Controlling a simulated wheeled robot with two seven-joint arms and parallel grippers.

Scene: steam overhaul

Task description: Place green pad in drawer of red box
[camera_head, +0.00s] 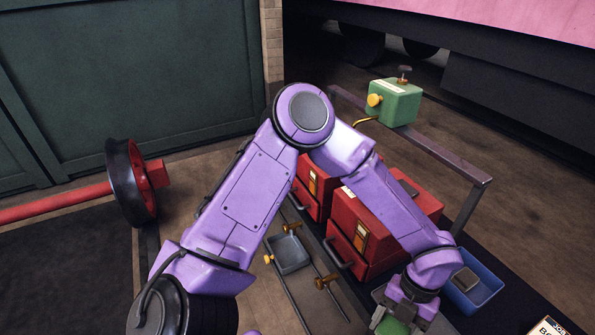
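The purple arm comes in from the left and bends over the scene. My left gripper (402,312) hangs at the bottom edge of the picture. A green pad (394,326) shows right at its fingers and is cut off by the picture edge. The fingertips are hidden, so I cannot tell whether they grip it. A red box (413,203) with a dark handle and a yellow label stands behind my forearm, which covers part of its front. A second red box (311,191) stands to its left. I cannot tell how far any drawer is open. My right gripper is not in view.
A blue tray (490,299) with a grey pad stands right of the gripper. A small grey tray (288,254) and rods with brass fittings lie left of the boxes. A green block (396,103) with a yellow knob sits by a metal rail (440,150) behind.

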